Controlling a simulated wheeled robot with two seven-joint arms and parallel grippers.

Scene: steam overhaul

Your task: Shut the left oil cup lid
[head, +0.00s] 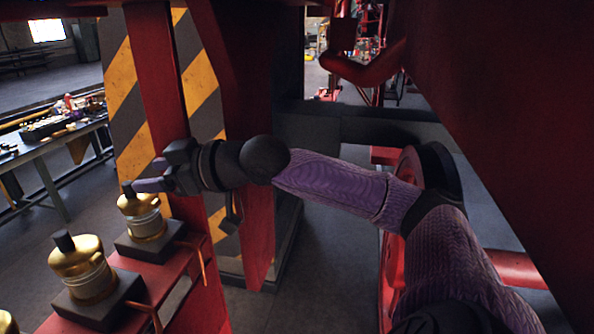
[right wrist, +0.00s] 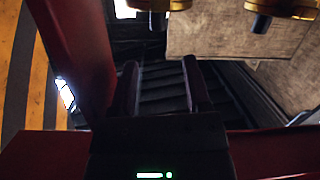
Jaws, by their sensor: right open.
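Three brass oil cups with dark knobs on top stand in a row in the head view. The far one (head: 144,222) and the middle one (head: 85,272) sit on dark blocks; the near one (head: 6,323) is cut off by the picture's left edge. I cannot tell whether their lids are open or shut. My right gripper (head: 146,174) is open and empty, just above and behind the far cup's knob, fingers pointing left. In the right wrist view its fingers (right wrist: 160,65) are apart, and two cups (right wrist: 158,5) (right wrist: 287,8) show at the top. My left gripper is out of view.
The cups stand on a red ledge (head: 193,262) with copper pipes (head: 196,252). A striped yellow-black panel (head: 130,105) and red post (head: 160,80) rise close behind my gripper. A workbench (head: 50,145) stands far left. A large red body (head: 500,100) fills the upper right.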

